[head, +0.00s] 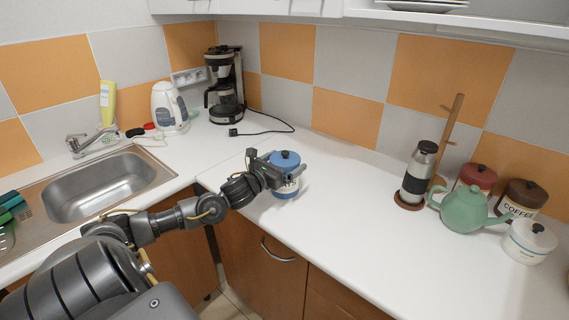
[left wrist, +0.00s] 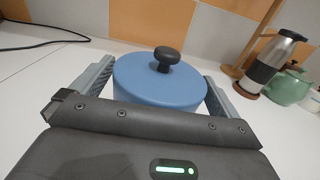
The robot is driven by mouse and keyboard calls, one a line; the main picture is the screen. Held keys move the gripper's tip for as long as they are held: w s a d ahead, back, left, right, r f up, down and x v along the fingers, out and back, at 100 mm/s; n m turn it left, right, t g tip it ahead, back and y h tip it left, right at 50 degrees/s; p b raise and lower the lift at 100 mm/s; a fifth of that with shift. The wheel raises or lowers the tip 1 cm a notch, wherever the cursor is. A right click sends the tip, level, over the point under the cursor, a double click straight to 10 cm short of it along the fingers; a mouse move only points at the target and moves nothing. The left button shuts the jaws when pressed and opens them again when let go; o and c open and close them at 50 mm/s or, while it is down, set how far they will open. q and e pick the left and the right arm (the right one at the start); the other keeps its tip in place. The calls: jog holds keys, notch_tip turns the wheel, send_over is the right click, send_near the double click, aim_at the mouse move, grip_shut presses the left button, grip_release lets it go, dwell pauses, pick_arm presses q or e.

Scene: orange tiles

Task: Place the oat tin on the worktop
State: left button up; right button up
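A blue-lidded tin (head: 288,161) with a dark knob and a pale band is at the near part of the white worktop (head: 330,215) in the head view; its label is mostly hidden and I cannot read it. My left gripper (head: 279,172) has one finger on each side of it, seemingly closed against its sides. In the left wrist view the blue lid (left wrist: 158,82) sits upright between the two fingers. I cannot tell whether the tin's base touches the worktop. My right gripper is not in view.
A sink (head: 105,185) is at the left, with a kettle (head: 168,108) and a coffee maker (head: 224,88) behind. At the right stand a flask (head: 420,170), green teapot (head: 464,209), red tin (head: 477,177), coffee tin (head: 522,197) and white tin (head: 530,242). The middle worktop is clear.

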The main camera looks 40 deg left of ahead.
pick_arm(q)
jog(key=shift+r, duration=0.1)
jog(key=s+b, duration=0.1)
jog(key=s, duration=1.1)
jog(key=shift+d, duration=0.1)
jog(key=shift+w+d, duration=0.1)
dwell(0.4)
